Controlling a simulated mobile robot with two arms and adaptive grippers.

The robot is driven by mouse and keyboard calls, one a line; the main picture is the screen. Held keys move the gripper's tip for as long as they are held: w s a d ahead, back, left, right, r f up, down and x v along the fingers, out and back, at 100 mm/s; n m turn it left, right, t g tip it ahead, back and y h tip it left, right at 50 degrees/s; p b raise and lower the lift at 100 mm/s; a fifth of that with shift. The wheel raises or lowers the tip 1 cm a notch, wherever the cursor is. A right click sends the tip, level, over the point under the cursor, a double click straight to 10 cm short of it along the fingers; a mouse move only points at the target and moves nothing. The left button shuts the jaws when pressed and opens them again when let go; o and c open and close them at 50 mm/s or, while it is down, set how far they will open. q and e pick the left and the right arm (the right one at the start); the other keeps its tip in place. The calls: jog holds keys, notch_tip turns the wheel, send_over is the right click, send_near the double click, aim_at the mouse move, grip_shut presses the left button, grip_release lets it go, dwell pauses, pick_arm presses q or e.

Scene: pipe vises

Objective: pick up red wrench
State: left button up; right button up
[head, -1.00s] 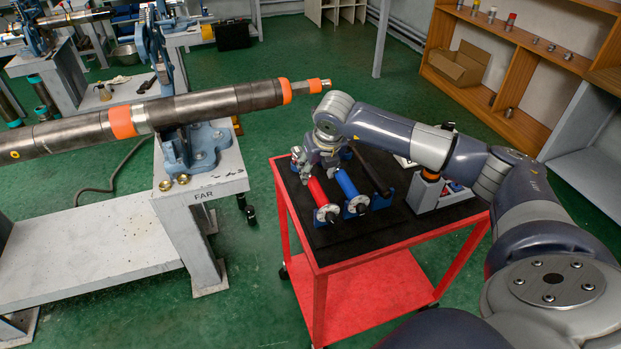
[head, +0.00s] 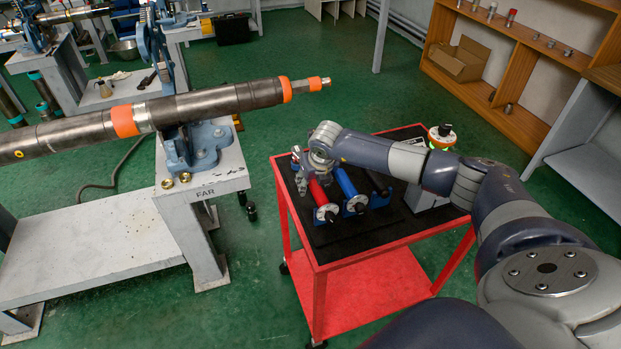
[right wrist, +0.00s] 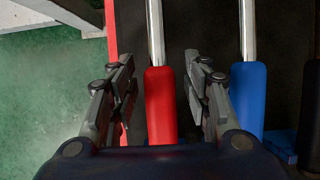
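The red wrench lies on the black top of a red cart, its red handle (head: 319,192) toward the near side in the head view. In the right wrist view its red grip (right wrist: 160,105) and silver shaft (right wrist: 155,32) run between my fingers. My right gripper (right wrist: 159,62) is open, one finger on each side of the wrench, with gaps showing on both sides. In the head view the right gripper (head: 301,178) is low over the far end of the red handle, partly hidden by my wrist. My left gripper is not in view.
A blue-handled wrench (head: 347,184) lies close to the right of the red one, with a black-handled tool (head: 378,186) beyond it. A grey stand (head: 424,198) is further right on the cart (head: 352,235). A long pipe (head: 205,103) in a vise is at left.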

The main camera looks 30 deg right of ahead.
grip_shut()
jog(key=shift+r, duration=0.1)
jog(key=shift+w+r, duration=0.1)
jog(key=shift+r, duration=0.25)
notch_tip(320, 180, up, 2)
jog(key=shift+r+b, duration=0.1)
jog(key=shift+b, duration=0.75)
jog(key=s+a+r+b, duration=0.1)
jog(key=s+a+b, duration=0.1)
jog(key=s, duration=0.5)
jog(key=s+a+r+b, duration=0.1)
jog(key=s+a+b, duration=0.1)
jog(key=s+a, duration=0.3)
jog(key=shift+s+a, duration=0.3)
jog(key=shift+s, duration=0.8)
